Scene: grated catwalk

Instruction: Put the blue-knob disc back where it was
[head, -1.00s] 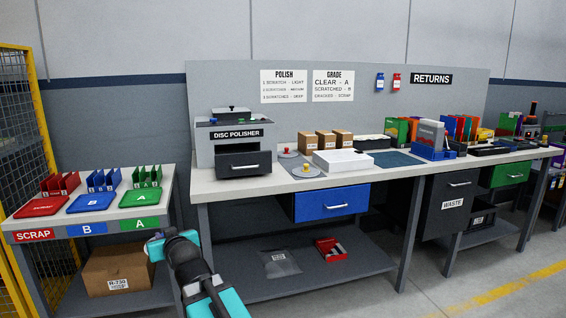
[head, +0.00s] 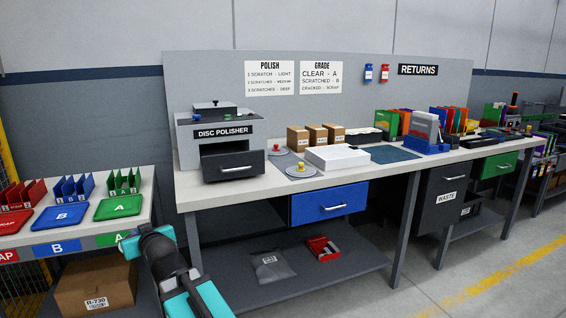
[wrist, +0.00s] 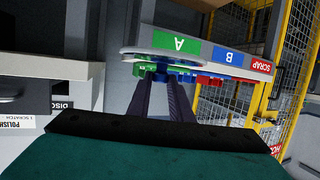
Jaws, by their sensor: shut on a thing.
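In the wrist view my gripper (wrist: 162,80) reaches away from the camera, its two dark fingers close together at the tips. A pale grey disc (wrist: 132,53) shows edge-on at the fingertips, with a bit of blue at the grip that looks like its knob. The fingers hide most of the knob. In the head view my arm is low at left of centre, and the held disc cannot be made out. On the bench, a grey disc with a yellow knob (head: 301,167) lies in front of one with a red knob (head: 277,150).
The disc polisher (head: 220,140) stands on the long bench (head: 235,192) at left, its dark drawer front showing. A white box (head: 338,157) and small cartons (head: 316,137) stand right of the discs. The low sorting table (head: 150,200) with coloured trays is at left.

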